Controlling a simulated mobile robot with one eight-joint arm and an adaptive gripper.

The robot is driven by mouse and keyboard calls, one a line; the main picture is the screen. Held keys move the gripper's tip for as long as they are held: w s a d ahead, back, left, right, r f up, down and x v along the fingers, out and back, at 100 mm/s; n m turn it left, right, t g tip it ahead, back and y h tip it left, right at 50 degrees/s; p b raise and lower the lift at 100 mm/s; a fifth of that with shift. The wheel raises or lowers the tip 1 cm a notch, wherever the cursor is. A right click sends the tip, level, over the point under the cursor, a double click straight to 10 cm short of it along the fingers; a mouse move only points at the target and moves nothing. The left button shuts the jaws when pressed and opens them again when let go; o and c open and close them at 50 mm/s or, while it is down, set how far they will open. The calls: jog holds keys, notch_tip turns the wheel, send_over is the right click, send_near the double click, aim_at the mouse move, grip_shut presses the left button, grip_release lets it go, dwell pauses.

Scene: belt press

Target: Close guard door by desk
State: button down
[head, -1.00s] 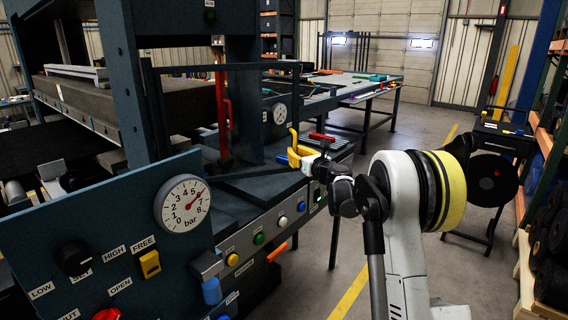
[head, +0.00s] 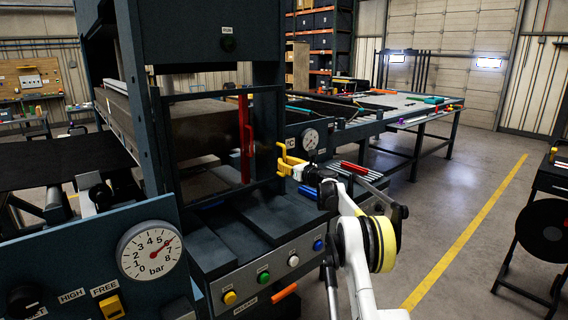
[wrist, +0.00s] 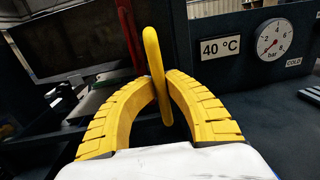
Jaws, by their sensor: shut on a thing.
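The guard door (head: 215,91) is a dark-framed, see-through panel on the front of the press, left of my gripper. A red upright bar (head: 245,140) shows in its area. A yellow loop handle (wrist: 153,65) stands at the door's right edge. My gripper (head: 291,164) has yellow ribbed fingers, closed around that handle; in the wrist view the fingers (wrist: 165,88) meet at its bar. The door stands close to the press front. I cannot tell whether a gap is left at its edge.
A long table (head: 435,103) with tools stands behind at right. Open floor (head: 440,220) lies to the right, with a dark reel stand (head: 545,230) at the edge.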

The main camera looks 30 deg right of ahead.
jog(key=shift+s+d, duration=0.15)
jog(key=c, duration=1.7)
grip_release()
jog(key=shift+d, duration=0.1)
jog(key=shift+s, duration=0.1)
jog(key=s+d, duration=0.1)
jog(key=s, duration=1)
jog(key=shift+s+d, duration=0.2)
jog(key=shift+s, duration=0.2)
